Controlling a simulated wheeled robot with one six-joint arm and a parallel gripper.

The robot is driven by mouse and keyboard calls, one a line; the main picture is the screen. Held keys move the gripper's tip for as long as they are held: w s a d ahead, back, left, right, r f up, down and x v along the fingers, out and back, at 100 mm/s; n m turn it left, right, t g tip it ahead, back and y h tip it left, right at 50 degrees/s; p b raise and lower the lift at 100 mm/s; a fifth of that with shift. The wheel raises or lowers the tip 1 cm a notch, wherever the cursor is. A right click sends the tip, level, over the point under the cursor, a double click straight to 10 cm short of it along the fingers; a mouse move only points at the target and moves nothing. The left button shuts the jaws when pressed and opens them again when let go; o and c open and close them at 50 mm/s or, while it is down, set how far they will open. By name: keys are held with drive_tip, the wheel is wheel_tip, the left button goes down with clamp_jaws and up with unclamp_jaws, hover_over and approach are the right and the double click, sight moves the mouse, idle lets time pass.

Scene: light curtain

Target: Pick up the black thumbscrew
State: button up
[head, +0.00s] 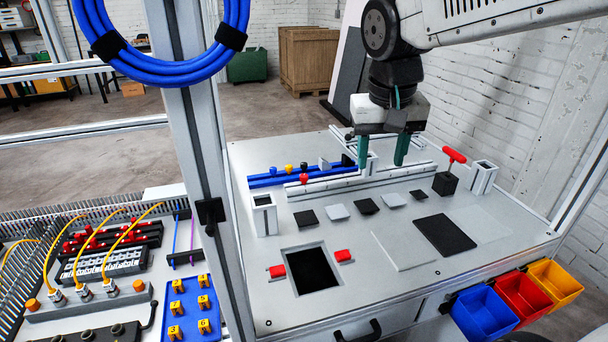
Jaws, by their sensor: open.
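A small black thumbscrew (304,167) appears to stand on the blue rail, just behind a red thumbscrew (304,179) and to the right of a yellow one (289,169). It is small and its details are hard to make out. My gripper (381,164) points down over the rails to the right of these thumbscrews. Its two green fingers are spread apart, with nothing visible held between them. The fingers cover part of the rails, and I cannot tell whether they touch them.
Flat black and grey plates lie on the grey table (262,304). A metal post (190,110) with a blue cable coil (160,78) rises at left. Blue, red and yellow bins (484,313) hang at front right.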

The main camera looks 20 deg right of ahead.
drive_tip(key=w+f+m, duration=0.1)
drive_tip(key=w+m, duration=0.1)
drive_tip(key=w, duration=1.2)
drive_tip(key=m+t+h, duration=0.2)
drive_tip(key=m, duration=0.2)
approach(304, 164)
drive_tip(key=w+f, duration=0.1)
drive_tip(key=x, duration=0.8)
drive_tip(key=shift+s, duration=0.2)
clamp_jaws()
